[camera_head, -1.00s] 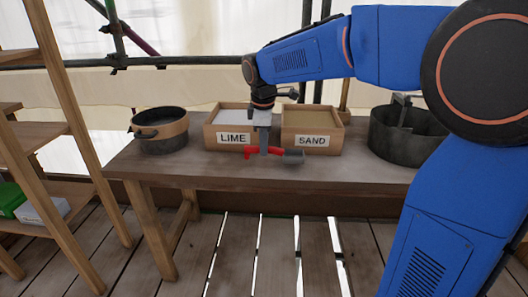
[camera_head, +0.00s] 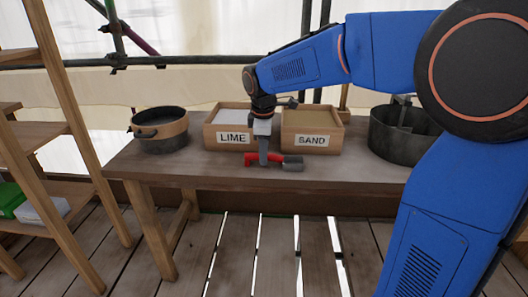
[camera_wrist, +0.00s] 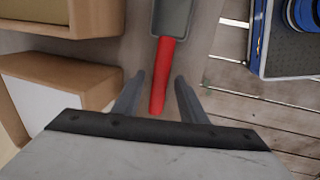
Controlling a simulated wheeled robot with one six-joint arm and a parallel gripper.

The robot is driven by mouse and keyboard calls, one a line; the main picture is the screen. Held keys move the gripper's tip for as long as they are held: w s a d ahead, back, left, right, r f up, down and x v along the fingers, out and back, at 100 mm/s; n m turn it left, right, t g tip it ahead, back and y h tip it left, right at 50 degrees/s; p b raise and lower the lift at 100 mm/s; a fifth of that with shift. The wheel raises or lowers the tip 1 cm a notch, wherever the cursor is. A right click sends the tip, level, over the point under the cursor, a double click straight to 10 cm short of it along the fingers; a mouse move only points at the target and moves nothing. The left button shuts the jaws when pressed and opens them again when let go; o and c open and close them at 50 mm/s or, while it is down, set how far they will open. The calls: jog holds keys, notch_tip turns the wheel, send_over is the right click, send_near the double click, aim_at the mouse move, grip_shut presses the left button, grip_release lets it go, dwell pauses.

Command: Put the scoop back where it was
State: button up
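The scoop has a red handle and a dark grey head (camera_head: 292,163). It lies at the front of the wooden workbench, before the boxes labelled LIME and SAND, with its head toward the right. My gripper (camera_head: 263,160) points down over the red handle. In the wrist view, my gripper (camera_wrist: 160,78) has its fingers on either side of the red handle (camera_wrist: 162,75), with a visible gap on both sides, so it is open. The scoop's grey head (camera_wrist: 172,17) is partly cut off by the top of the wrist view.
The LIME box (camera_head: 232,139) and SAND box (camera_head: 312,140) stand close behind my gripper. A banded tub (camera_head: 160,133) is on the left and a dark round bucket (camera_head: 400,145) on the right of the workbench (camera_head: 220,173). Shelving (camera_head: 60,140) stands at far left.

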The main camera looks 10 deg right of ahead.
jog(key=d+v, duration=0.1)
jog(key=v, duration=1.1)
jog(key=s+d+f+m+t, duration=0.15)
jog(key=s+d+m, duration=0.25)
jog(key=s, duration=0.4)
jog(key=s+d+f+m, duration=0.3)
jog(key=s, duration=0.6)
jog(key=s+d+f+m+t, duration=0.1)
jog(key=s+d+f+m, duration=0.2)
jog(key=s+f+m, duration=0.4)
jog(key=s+f, duration=0.4)
jog(key=s, duration=0.2)
jog(key=shift+s+d+f+y, duration=0.15)
jog(key=shift+s+f+y, duration=0.05)
jog(key=shift+s+y, duration=0.2)
